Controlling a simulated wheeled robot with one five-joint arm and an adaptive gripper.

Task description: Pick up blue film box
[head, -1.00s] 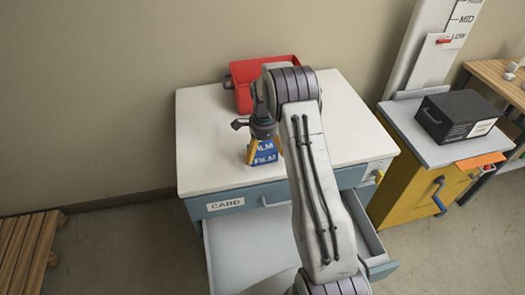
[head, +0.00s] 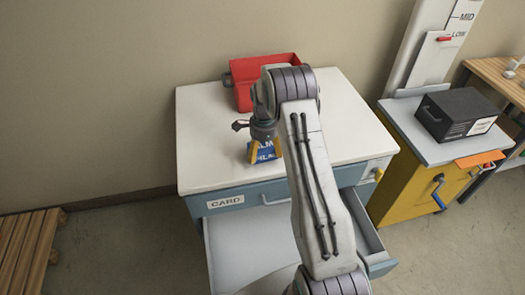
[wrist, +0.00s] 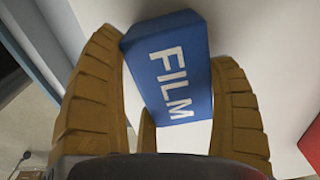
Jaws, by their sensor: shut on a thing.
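The blue film box (head: 265,153) with white "FILM" lettering is at the white top of the cabinet (head: 205,130). My gripper (head: 262,150) points down at it, with yellow fingers at its sides. In the wrist view the blue film box (wrist: 172,70) lies between the two yellow fingers of my gripper (wrist: 175,100), tilted in the picture. The fingers are shut on it. I cannot tell whether the box still touches the cabinet top. My arm hides part of the cabinet.
A red bin (head: 264,78) stands at the back of the cabinet top. A drawer (head: 245,245) labelled "CARD" is pulled open in front. A black box (head: 457,115) sits on the yellow unit (head: 395,195) to the right. A wooden bench (head: 28,245) is at far left.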

